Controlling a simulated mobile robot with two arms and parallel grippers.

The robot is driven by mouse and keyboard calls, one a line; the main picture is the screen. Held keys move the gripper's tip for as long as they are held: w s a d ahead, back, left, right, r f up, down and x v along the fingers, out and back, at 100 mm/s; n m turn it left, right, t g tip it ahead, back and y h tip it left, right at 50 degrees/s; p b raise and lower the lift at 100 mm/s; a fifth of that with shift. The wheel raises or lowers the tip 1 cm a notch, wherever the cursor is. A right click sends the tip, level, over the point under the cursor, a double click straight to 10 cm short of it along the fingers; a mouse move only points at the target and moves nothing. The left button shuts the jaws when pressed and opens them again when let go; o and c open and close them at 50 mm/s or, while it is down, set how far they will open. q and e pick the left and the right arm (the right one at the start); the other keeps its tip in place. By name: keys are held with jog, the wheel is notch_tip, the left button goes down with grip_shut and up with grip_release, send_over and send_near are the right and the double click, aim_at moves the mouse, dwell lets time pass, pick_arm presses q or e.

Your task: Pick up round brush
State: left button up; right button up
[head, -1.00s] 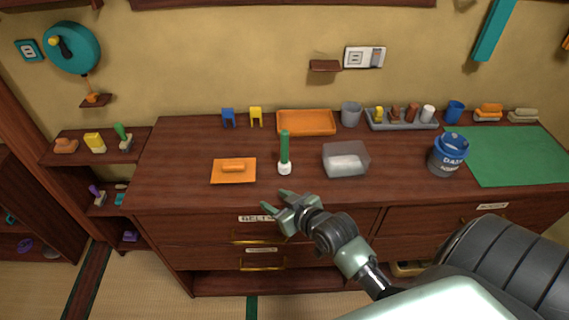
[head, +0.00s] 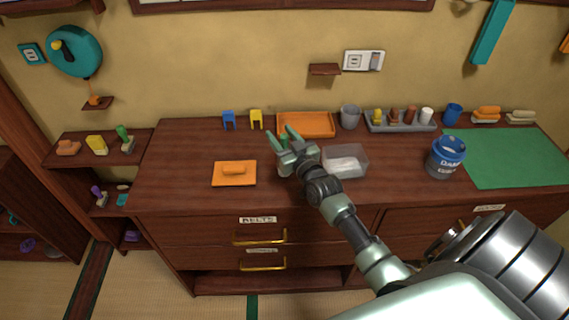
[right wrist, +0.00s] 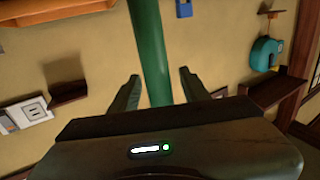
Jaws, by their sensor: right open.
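The round brush, with its green handle (head: 284,141) and pale base, stands upright on the dresser top, partly hidden by my right gripper (head: 280,132). In the right wrist view the green handle (right wrist: 151,50) rises between the two open fingers (right wrist: 160,78), with a gap visible on each side. The right gripper is open and has not closed on the handle. My left gripper is not in view.
An orange float (head: 234,173) lies left of the brush. A clear bin (head: 346,163) stands close on the right. An orange tray (head: 306,124) and small blue and yellow stands (head: 256,119) are behind.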

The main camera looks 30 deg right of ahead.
jog(key=shift+w+f, duration=0.1)
jog(key=shift+w, duration=0.3)
grip_shut()
